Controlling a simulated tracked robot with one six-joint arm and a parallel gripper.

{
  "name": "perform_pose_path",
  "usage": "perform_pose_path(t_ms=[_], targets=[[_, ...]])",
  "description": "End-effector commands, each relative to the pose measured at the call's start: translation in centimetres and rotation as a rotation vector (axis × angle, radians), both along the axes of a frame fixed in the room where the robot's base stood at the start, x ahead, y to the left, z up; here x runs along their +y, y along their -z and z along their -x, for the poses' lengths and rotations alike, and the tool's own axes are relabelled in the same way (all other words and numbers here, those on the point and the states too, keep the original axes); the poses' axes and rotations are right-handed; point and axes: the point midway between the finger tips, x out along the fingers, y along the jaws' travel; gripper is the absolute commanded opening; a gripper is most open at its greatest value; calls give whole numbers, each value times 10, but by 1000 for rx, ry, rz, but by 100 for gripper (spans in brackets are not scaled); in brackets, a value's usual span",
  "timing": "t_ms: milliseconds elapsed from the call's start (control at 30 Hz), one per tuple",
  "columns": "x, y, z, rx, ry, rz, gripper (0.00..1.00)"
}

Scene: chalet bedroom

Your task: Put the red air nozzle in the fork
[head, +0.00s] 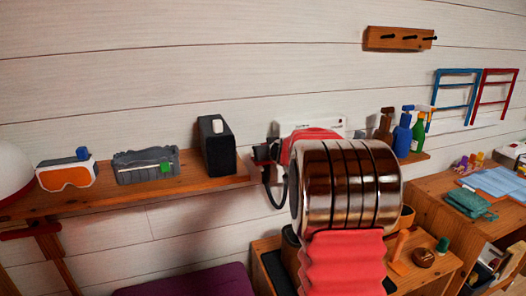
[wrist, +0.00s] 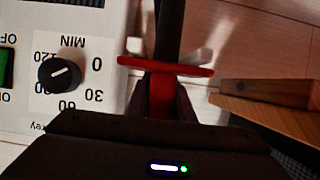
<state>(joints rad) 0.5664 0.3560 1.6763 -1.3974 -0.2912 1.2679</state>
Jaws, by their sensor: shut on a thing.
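The red air nozzle (wrist: 160,92) is between the dark fingers of my gripper (wrist: 160,104) in the wrist view, with its wide red flange crossing just beyond the fingertips. A black hose or stem runs from it to the top of the picture. Pale prongs, apparently the fork (wrist: 196,56), show on both sides of the black part beyond the flange. I cannot tell whether the nozzle touches or rests in them. In the head view my arm hides most of this spot, and the black hose (head: 273,198) hangs in a loop beside it.
A white timer box (wrist: 70,115) with a black dial is close left of my gripper. A wooden edge (wrist: 265,120) is at right. In the head view, a black box (head: 216,150) and grey case (head: 146,172) stand on the shelf (head: 120,192). Spray bottles (head: 402,135) stand right.

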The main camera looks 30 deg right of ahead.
Motion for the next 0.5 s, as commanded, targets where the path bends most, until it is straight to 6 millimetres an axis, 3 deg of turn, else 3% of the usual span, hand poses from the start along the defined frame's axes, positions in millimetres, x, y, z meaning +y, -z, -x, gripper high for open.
perform_pose_path(t_ms=[300, 333, 500], targets=[[0, 2, 0, 0, -1, 1, 0], [0, 2, 0, 1, -1, 0, 24], [0, 2, 0, 1, -1, 0, 36]])
